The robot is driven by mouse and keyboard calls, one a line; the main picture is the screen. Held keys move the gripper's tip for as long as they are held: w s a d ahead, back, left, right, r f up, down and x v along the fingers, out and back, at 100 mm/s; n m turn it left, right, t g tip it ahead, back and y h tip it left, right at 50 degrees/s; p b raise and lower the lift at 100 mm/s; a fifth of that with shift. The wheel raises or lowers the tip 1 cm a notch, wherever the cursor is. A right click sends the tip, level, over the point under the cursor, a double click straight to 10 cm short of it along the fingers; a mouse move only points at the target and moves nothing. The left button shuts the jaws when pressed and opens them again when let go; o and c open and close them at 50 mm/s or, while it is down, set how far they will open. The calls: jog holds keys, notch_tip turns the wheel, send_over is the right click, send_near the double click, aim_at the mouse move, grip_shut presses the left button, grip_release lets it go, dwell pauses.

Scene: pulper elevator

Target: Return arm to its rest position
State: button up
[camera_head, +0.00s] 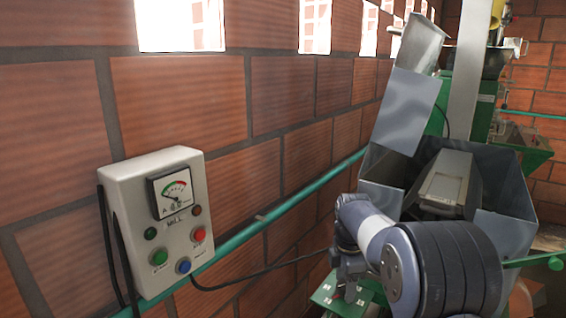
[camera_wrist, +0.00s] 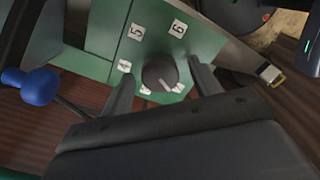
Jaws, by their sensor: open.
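My gripper (camera_wrist: 161,74) is open in the wrist view, one finger on each side of a dark round knob (camera_wrist: 158,72) with a pale pointer mark. The knob sits on a green panel (camera_wrist: 100,28) with white number labels around it; 5 and 6 can be read. I cannot tell whether the fingers touch the knob. In the head view my arm is bent at the lower right, with my gripper (camera_head: 348,280) pointing down over the green panel (camera_head: 328,291). The knob is hidden there.
A grey control box (camera_head: 152,222) marked MILL, with a gauge and buttons, is on the brick wall at left. A green pipe (camera_head: 262,226) runs along the wall. A metal hopper (camera_head: 505,182) stands behind my arm. A blue ball-ended lever (camera_wrist: 38,87) is left of my gripper.

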jog(key=m, duration=0.4)
jog(key=shift+m, duration=0.4)
jog(key=m, duration=0.4)
jog(key=shift+m, duration=0.3)
jog(key=m, duration=0.5)
jog(key=shift+m, duration=2)
jog(key=shift+s, duration=0.1)
